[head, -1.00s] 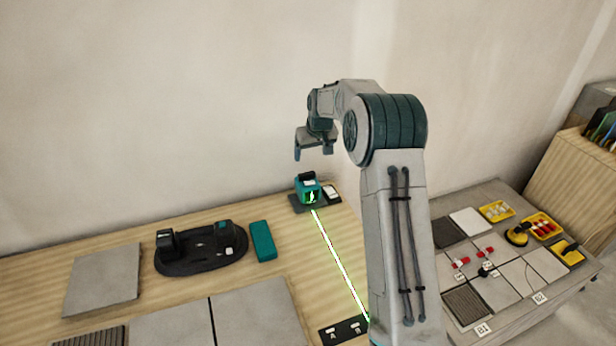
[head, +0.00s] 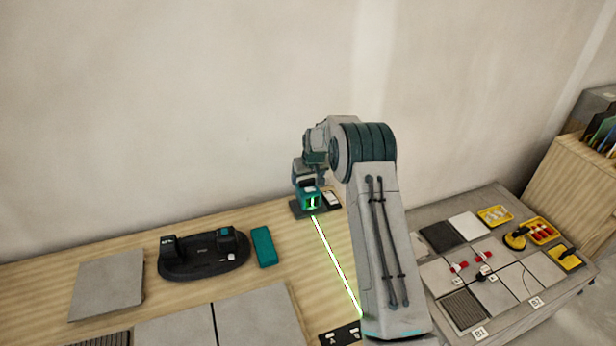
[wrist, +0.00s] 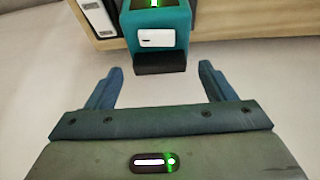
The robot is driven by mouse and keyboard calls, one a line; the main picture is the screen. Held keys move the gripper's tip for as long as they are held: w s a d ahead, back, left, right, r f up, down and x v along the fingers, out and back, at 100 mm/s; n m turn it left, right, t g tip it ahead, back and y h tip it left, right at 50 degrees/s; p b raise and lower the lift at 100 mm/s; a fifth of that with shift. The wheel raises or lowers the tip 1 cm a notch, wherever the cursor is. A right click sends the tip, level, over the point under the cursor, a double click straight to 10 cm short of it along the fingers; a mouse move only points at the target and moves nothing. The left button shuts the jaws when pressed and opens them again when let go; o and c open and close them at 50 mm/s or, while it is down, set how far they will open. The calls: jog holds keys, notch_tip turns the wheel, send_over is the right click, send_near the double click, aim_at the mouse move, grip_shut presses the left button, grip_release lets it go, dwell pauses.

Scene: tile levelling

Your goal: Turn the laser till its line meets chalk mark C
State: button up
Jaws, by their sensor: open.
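The laser (head: 311,203) is a small teal box with a lit green front, standing on a dark base at the back of the bench. Its green line (head: 337,265) runs toward the front right, to the dark mark strip (head: 335,336). A and B show on the strip; my arm hides its right part, and I cannot see mark C. My gripper (head: 308,184) is open and points down at the laser's top. In the wrist view, the laser's teal body (wrist: 158,22) and dark end lie between and ahead of the open fingers (wrist: 160,76), with gaps on both sides.
A small black-and-white item (head: 332,199) lies right beside the laser. A teal block (head: 263,247) and a dark oval tray (head: 204,270) with devices lie to the left. Grey tiles (head: 107,284) lie on the bench. A second table (head: 520,321) with tiles and yellow bins stands at the right.

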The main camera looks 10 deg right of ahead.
jog(key=shift+x, duration=0.75)
jog(key=c, duration=1)
jog(key=shift+f+n+b, duration=0.15)
jog(key=shift+n+b, duration=0.15)
jog(key=shift+b, duration=0.65)
jog(key=o, duration=1)
